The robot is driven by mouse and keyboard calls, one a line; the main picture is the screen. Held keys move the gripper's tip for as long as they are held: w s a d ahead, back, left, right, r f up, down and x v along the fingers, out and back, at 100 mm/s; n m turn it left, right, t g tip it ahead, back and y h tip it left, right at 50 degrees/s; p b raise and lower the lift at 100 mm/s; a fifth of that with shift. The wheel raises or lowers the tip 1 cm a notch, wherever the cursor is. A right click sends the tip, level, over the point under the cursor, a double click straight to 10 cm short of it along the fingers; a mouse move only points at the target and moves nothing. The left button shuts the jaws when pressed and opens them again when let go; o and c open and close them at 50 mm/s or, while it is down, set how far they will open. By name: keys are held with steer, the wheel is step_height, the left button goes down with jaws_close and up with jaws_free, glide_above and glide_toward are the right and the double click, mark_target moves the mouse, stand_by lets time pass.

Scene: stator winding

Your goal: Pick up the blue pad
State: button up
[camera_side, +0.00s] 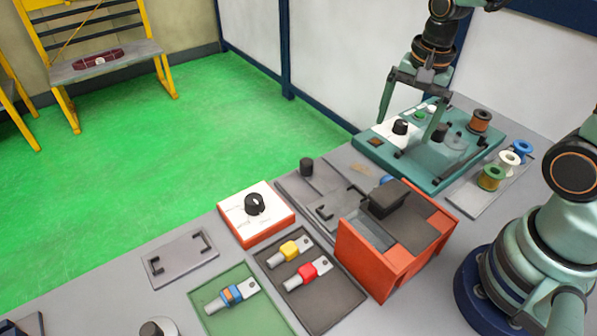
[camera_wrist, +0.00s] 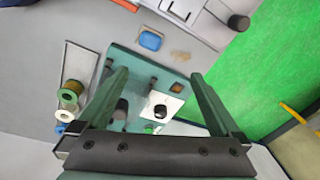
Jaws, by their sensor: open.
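The blue pad (camera_wrist: 151,40) lies flat on the grey bench in the wrist view, just beyond the edge of the teal machine plate. In the side view only a bit of blue (camera_side: 387,180) shows, mostly hidden behind the orange box. My gripper (camera_side: 408,128) is open and hangs over the teal machine plate, behind the blue pad in the side view. In the wrist view my gripper (camera_wrist: 160,75) has its two fingers wide apart with nothing held between them, and the pad lies past the fingertips.
The teal machine plate (camera_side: 440,178) carries a knob and a copper coil. Green, white and blue spools (camera_side: 509,157) stand to its right. The orange box (camera_side: 377,262) stands in front of the pad. A white-topped dial box (camera_side: 256,213) and trays with coloured pieces lie left.

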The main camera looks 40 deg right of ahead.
steer(key=f+m, duration=0.1)
steer(key=f, duration=0.2)
steer(key=f+m, duration=0.1)
steer(key=f, duration=0.2)
steer(key=f+m+g, duration=0.1)
steer(key=f+m, duration=0.1)
steer(key=f, duration=0.2)
steer(key=shift+d, duration=0.3)
steer(key=f, duration=0.4)
steer(key=shift+s+a+f, duration=0.15)
steer(key=shift+s+a, duration=0.15)
steer(key=shift+s, duration=0.05)
steer(key=shift+f, duration=0.55)
steer(key=c, duration=1.4)
